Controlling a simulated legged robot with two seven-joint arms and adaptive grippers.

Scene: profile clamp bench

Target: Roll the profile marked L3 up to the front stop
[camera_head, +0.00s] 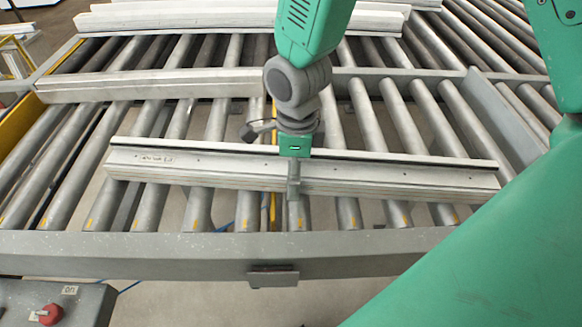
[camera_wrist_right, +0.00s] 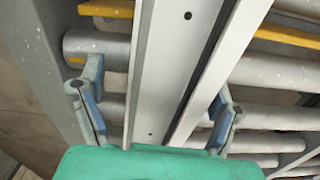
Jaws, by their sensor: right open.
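A long pale aluminium profile (camera_head: 400,175) lies across the rollers near the front of the bench. Small dark lettering near its left end is too small to read, so I cannot confirm L3. My right gripper (camera_head: 293,170) is above its middle, with one finger down over the front side. In the right wrist view, the gripper (camera_wrist_right: 155,105) is open, its fingers apart on either side of the profile (camera_wrist_right: 165,60). Contact is unclear. A grey front rail (camera_head: 150,253) carries a small grey block (camera_head: 273,275); I cannot tell whether this is the front stop. My left gripper is not in view.
A pale bar (camera_head: 150,87) crosses the rollers farther back. Several profiles (camera_head: 240,20) lie at the back. A control box with a red knob (camera_head: 48,314) stands at the front left. Bare rollers (camera_head: 205,208) lie between the near profile and front rail.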

